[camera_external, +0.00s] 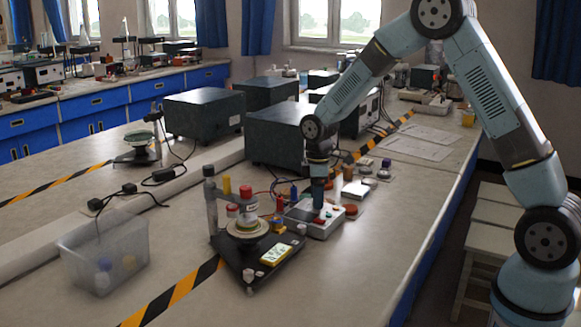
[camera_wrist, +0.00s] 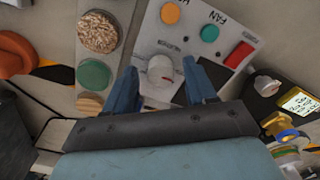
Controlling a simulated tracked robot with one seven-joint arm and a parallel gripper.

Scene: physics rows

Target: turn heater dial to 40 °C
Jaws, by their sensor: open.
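The heater dial (camera_wrist: 160,71) is a pale round knob on a light control panel (camera_wrist: 226,14) in the wrist view. It shows between my two blue fingers. My gripper (camera_wrist: 158,67) is open, with one finger on each side of the dial; I cannot tell whether either touches it. The dial's pointer and scale are not readable. The panel also carries an orange button (camera_wrist: 170,13), a green button (camera_wrist: 209,33) and a red switch (camera_wrist: 240,55). In the external view my gripper (camera_external: 318,203) points down over the control box (camera_external: 323,229) and hides the dial.
A black-based apparatus (camera_external: 258,272) with a lit display (camera_external: 276,254) stands left of the box; its reading is illegible. Colored discs on a strip (camera_wrist: 90,12) lie beside the panel. Dark equipment boxes (camera_external: 280,136) stand behind. A clear bin (camera_external: 75,262) sits front left.

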